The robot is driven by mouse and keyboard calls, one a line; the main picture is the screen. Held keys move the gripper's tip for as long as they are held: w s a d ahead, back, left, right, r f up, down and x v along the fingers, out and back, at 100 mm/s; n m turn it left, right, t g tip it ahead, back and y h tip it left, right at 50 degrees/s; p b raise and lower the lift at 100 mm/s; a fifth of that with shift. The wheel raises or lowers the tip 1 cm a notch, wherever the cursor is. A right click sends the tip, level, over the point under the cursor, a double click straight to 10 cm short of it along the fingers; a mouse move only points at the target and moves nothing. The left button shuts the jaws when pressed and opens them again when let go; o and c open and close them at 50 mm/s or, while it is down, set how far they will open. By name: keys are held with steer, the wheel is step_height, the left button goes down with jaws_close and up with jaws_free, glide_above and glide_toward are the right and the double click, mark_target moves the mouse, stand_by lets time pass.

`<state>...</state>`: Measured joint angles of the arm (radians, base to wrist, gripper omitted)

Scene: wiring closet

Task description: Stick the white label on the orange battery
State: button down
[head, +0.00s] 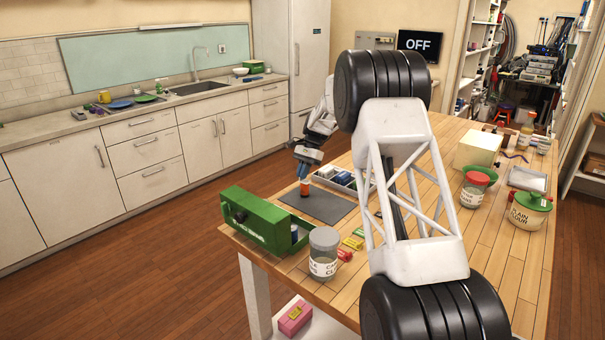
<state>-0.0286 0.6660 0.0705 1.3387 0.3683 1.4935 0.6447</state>
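A small orange object (304,189), which looks like the orange battery, stands upright at the left part of the dark grey mat (327,207) on the wooden table. My gripper (305,179) points down directly over it, at or touching its top. The fingers are too small and too hidden to tell whether they are open or shut on it. I cannot make out the white label in this view.
A grey tray (321,181) with blue and other small items lies behind the mat. A green box (253,220), a lidded jar (323,265) and small yellow, green and red pieces stand in front. More jars (527,214) stand at right.

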steer(key=c, duration=1.8)
jaws_free()
steer(key=shift+f, duration=0.1)
steer(key=o, duration=0.5)
steer(key=shift+o, duration=0.2)
steer(key=v, duration=0.8)
steer(key=shift+s, duration=0.1)
